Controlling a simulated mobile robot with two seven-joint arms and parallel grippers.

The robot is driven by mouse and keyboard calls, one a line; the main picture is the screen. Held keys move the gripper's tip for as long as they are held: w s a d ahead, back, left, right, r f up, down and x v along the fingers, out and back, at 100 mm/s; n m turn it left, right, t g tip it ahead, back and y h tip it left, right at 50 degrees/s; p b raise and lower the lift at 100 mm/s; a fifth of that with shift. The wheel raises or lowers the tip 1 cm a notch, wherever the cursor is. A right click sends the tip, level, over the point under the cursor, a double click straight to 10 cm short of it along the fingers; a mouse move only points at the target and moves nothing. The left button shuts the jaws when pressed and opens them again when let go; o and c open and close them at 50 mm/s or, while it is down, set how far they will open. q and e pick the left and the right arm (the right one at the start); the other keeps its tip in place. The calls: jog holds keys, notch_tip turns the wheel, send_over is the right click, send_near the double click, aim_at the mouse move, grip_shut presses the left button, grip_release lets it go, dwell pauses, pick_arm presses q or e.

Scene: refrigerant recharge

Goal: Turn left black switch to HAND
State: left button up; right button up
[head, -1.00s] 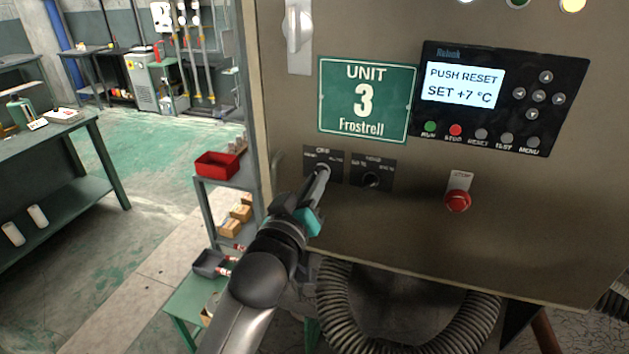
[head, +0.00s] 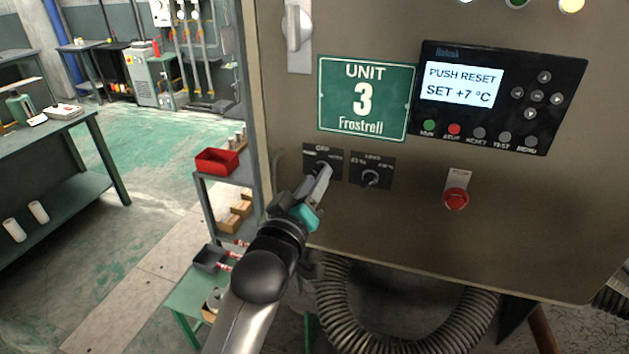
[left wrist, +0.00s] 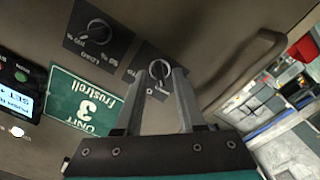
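The left black switch (head: 321,164) is on the cabinet front below the green UNIT 3 sign, partly hidden by my left gripper (head: 325,172) in the head view. In the left wrist view this switch (left wrist: 159,69) shows as a round knob with a pale pointer, just beyond and between the fingertips. The fingers of my left gripper (left wrist: 161,76) stand apart, one on each side of the knob; I see no clear contact. The label's small lettering is too blurred to read surely. My right gripper is in neither view.
A second black switch (head: 371,178) sits just right of the first. Further right are a red stop button (head: 456,199) and the display panel (head: 500,95). A shelf with a red bin (head: 217,162) stands left of the cabinet. A ribbed hose (head: 400,325) hangs below.

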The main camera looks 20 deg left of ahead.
pick_arm(q)
jog(key=s+p, duration=0.2)
jog(key=s, duration=0.7)
jog(key=shift+a, duration=0.15)
dwell(0.5)
